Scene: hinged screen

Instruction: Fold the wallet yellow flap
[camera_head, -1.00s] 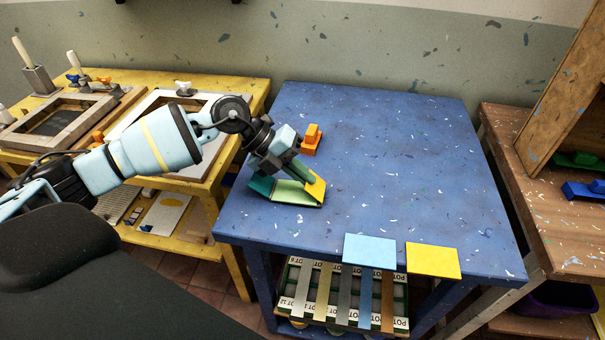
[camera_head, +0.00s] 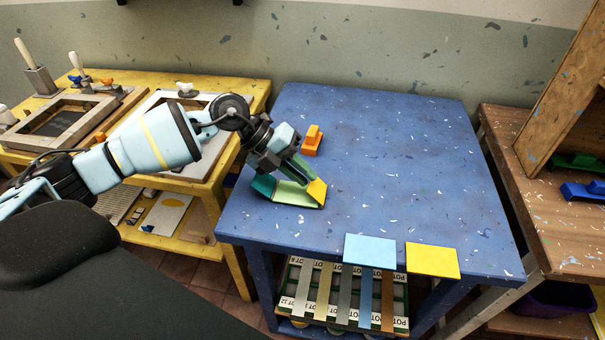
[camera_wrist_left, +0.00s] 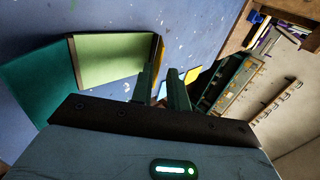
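The wallet lies on the blue table, with a light green middle panel (camera_head: 293,194), a teal flap (camera_head: 263,185) on its left and a yellow flap (camera_head: 317,190) on its right. Both flaps stand tilted up from the middle. In the left wrist view the green panel (camera_wrist_left: 112,60) and teal flap (camera_wrist_left: 38,82) show broadly, while the yellow flap (camera_wrist_left: 157,50) is a thin, nearly edge-on strip. My left gripper (camera_head: 306,178) is at the yellow flap. Its fingers (camera_wrist_left: 163,88) stand a little apart with nothing visible between them; contact with the flap is unclear. My right gripper is out of view.
An orange block (camera_head: 312,140) sits behind the wallet. A blue card (camera_head: 370,251) and a yellow card (camera_head: 432,260) are at the table's front edge. The blue table (camera_head: 410,160) is clear to the right. A yellow bench (camera_head: 235,92) stands left, a wooden bench (camera_head: 550,210) right.

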